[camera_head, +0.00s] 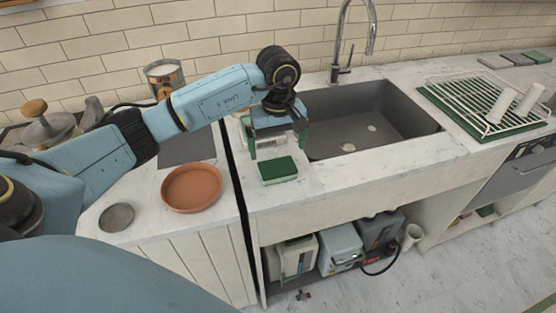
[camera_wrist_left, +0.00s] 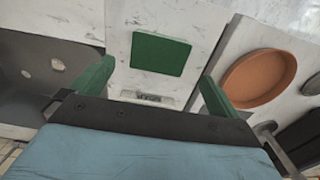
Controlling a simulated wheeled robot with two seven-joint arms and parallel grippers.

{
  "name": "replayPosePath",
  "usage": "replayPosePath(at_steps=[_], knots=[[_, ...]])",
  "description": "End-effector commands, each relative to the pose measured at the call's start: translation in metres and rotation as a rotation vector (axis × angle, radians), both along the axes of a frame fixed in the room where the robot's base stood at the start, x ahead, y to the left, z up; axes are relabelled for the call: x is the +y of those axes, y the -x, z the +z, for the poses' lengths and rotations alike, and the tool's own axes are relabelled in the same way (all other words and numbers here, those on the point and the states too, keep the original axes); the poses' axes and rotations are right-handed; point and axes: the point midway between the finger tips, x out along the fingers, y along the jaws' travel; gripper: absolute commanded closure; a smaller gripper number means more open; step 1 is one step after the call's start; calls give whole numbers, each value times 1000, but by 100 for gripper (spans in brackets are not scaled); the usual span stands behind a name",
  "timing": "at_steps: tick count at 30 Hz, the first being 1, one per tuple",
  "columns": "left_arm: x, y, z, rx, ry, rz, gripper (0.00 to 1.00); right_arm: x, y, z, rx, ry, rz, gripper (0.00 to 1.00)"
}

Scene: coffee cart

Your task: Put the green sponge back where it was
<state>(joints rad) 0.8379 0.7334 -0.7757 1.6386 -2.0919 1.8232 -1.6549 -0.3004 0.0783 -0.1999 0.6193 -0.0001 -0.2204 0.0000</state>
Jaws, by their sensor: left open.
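The green sponge (camera_head: 278,170) lies flat on the pale marble counter (camera_head: 272,200), left of the sink and near the front edge. It has a green top over a paler side. In the left wrist view the sponge (camera_wrist_left: 160,54) lies beyond the fingertips, between their lines. My left gripper (camera_head: 277,151) is open and empty, just behind and above the sponge, with its green fingers apart; they also show in the left wrist view (camera_wrist_left: 155,84). A small slotted pale piece (camera_wrist_left: 148,98) shows between the fingers. My right gripper is not in view.
The grey sink (camera_head: 420,122) with a tall faucet (camera_head: 340,72) is to the right. A terracotta dish (camera_head: 192,188) sits left, across a dark gap. A white rack on a green mat (camera_head: 455,107) stands far right. Several containers (camera_head: 340,247) sit below the counter.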

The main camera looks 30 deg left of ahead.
Motion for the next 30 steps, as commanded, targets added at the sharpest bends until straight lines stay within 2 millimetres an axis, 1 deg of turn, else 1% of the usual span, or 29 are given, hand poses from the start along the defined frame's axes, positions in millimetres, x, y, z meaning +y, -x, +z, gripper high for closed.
replayPosePath(at_steps=[1,3,6,9,30], knots=[[0,-1,10,-3,-1,-1,0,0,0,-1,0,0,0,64],[0,0,21,-3,0,-2,0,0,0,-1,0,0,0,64],[0,0,31,-1,-1,0,0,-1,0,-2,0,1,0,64],[0,0,37,0,0,0,0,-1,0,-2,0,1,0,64],[0,0,38,1,1,0,0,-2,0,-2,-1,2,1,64]])
